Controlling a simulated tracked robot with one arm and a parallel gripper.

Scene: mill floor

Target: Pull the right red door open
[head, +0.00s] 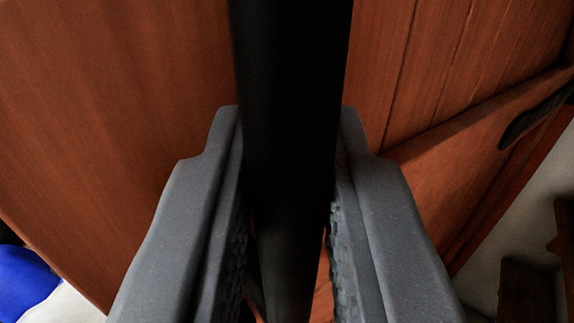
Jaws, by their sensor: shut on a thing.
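A black bar-like handle (292,90) runs from the top edge down through the middle of the view, between the jaws. My gripper (290,180) is shut on this handle, with one grey finger on each side of it. Behind it is red-brown wooden door planking (120,110), which fills most of the view. More planking with vertical grooves (450,60) and a slanting rail shows at the right. The view is too close to tell how far the door stands open. The ends of the handle are out of view or hidden.
A dark metal fitting (535,115) sits on the wood at the right edge. A pale surface (510,235) and dark brown wooden pieces (527,290) lie at lower right. A blue object (25,278) and a white one (65,305) show at lower left.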

